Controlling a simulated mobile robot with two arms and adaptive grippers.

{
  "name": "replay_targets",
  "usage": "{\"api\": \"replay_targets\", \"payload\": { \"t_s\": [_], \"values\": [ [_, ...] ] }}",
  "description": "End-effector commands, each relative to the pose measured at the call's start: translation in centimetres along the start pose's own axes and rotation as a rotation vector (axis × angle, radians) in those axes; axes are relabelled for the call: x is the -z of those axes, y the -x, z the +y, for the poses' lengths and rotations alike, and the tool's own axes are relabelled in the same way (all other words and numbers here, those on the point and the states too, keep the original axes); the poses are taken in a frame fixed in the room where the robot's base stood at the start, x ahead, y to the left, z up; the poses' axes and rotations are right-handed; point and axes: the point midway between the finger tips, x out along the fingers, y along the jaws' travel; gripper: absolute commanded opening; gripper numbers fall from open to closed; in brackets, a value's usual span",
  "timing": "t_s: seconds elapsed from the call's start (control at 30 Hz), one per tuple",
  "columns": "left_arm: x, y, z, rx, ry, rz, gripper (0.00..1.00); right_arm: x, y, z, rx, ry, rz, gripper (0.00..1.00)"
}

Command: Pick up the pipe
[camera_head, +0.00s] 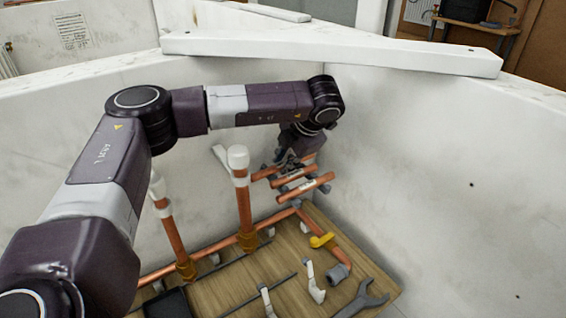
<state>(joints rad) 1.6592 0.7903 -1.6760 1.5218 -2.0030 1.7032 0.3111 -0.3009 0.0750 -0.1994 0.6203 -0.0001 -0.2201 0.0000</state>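Several short copper pipes (306,190) lie roughly parallel on a rack at the back right of the wooden bench top, by the wall corner. Pale markings show on some of them. My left gripper (284,160) points down at the upper end of this group, right over or against the rearmost pipes. Its fingers are small, dark and partly hidden by my wrist, so I cannot tell whether they are open or touch a pipe. My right gripper is not in view.
Two upright copper pipes with white caps (238,158) rise from fixed pipework in front of the wall. A wrench (362,298), a yellow-handled valve (321,240), white fittings (314,282) and a black tray (167,303) occupy the wooden bench (225,283). White walls close in behind and right.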

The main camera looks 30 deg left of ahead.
Motion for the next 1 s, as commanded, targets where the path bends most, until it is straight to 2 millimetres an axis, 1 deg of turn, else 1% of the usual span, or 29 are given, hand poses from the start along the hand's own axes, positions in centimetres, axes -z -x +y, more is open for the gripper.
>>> {"api": "replay_targets", "payload": {
  "t_s": [0.1,0.3,0.47,0.5,0.83,1.0],
  "values": [
    [0.0,-0.6,0.0,0.0,0.0,-0.001,0.2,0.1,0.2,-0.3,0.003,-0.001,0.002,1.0],
    [0.0,-0.6,0.0,0.0,0.0,-0.002,0.19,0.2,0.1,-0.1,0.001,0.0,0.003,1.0],
    [0.0,-0.6,-0.1,0.0,0.0,-0.002,0.01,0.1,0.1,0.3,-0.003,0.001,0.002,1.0],
    [0.0,-0.6,-0.1,0.0,0.0,-0.002,0.0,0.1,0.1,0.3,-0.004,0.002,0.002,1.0],
    [-0.1,-0.3,0.1,0.0,0.001,-0.004,0.0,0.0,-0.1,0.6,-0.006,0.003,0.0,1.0],
    [-0.1,0.9,0.8,0.0,0.003,-0.006,0.0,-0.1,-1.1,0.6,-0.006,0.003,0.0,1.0]
  ]
}}
